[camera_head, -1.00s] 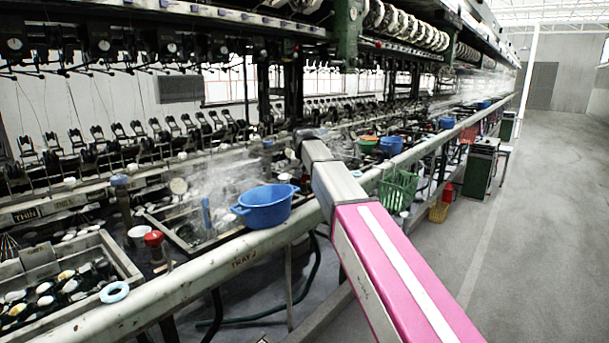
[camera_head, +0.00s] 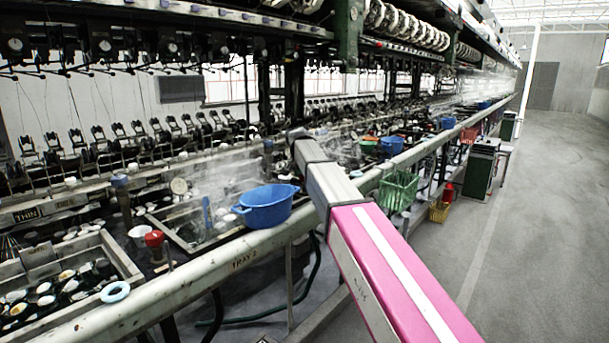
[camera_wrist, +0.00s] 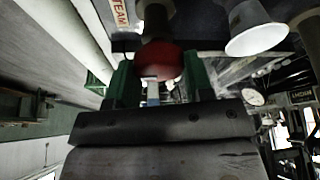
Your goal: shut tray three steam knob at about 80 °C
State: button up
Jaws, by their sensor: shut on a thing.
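In the wrist view a round red knob (camera_wrist: 164,60) sits between the two green fingers of my gripper (camera_wrist: 158,80), which is shut on it. A dark, blurred part rises behind the knob. A label (camera_wrist: 120,12) reading "STEAM" is on the rail just beside it. A small pale bluish piece (camera_wrist: 152,92) shows in front of the knob; I cannot tell what it is. In the head view my arm hides the gripper and this knob. No temperature reading is legible.
A white cup (camera_wrist: 256,28) is close right of the knob. In the head view another red knob (camera_head: 154,239) stands by the rail (camera_head: 200,283) marked "TRAY 2", near a blue basin (camera_head: 266,207). A green basket (camera_head: 398,190) hangs beyond my arm.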

jog(key=o, duration=0.9)
jog(key=v, duration=1)
jog(key=shift+s+a+r, duration=0.1)
jog(key=shift+s+r, duration=0.1)
jog(key=shift+r, duration=0.15)
